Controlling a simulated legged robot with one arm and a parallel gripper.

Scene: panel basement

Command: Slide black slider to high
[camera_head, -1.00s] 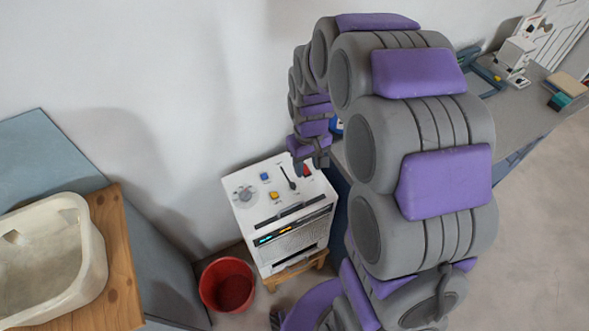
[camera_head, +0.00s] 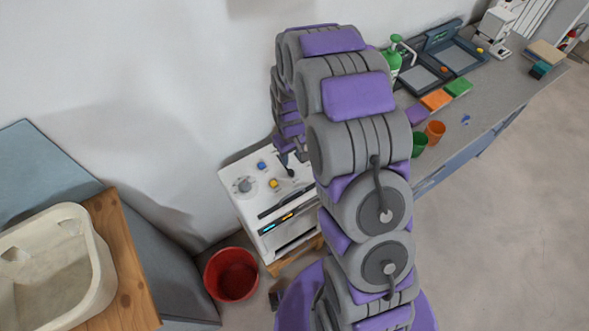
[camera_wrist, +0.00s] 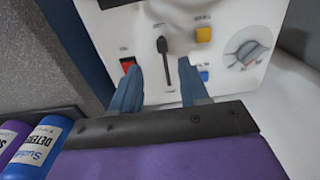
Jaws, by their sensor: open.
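The black slider (camera_wrist: 163,45) shows in the wrist view on the white panel box (camera_wrist: 185,15). Its knob is at the upper end of a dark slot that runs down the picture. My gripper (camera_wrist: 161,85) is open, its two blue fingers pointing at the panel on either side of the slot's lower part. Nothing is between the fingers, and the knob lies beyond their tips. In the head view my gripper (camera_head: 291,157) is over the back right of the panel box (camera_head: 250,200), and my arm hides the slider area.
A red switch (camera_wrist: 128,65) is near the left finger. A yellow button (camera_wrist: 203,34), blue button (camera_wrist: 204,74) and dial (camera_wrist: 245,52) are to the right. A red bucket (camera_head: 231,275) stands beside the box. A cluttered grey bench (camera_head: 480,105) is at right.

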